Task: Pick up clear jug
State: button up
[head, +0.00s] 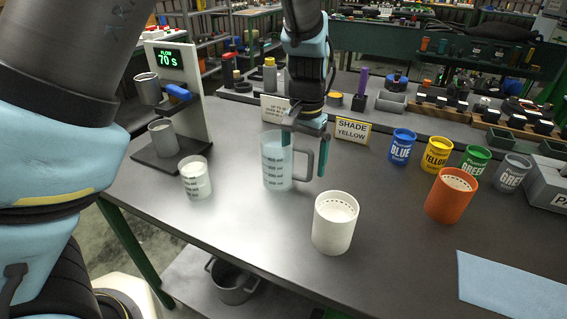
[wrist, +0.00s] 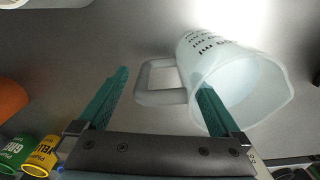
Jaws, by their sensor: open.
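The clear jug (head: 275,165) stands upright on the grey table, a see-through measuring jug with dark markings and a handle on its right side. It also shows in the wrist view (wrist: 232,82), with its square handle (wrist: 158,82) pointing left. My gripper (head: 305,160) is open and above the table at the jug's handle side. In the wrist view its two teal fingers (wrist: 162,85) are spread, with the handle between them. The right finger overlaps the jug's wall near the handle; I cannot tell whether it touches. Nothing is held.
A white cup (head: 334,224) stands in front of the jug, and a smaller marked beaker (head: 195,178) to its left. A viscometer-like stand (head: 178,110) reads 70 s. An orange cup (head: 451,196) and labelled colour cans (head: 437,155) stand right.

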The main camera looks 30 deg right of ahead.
jog(key=shift+f, duration=1.6)
grip_shut()
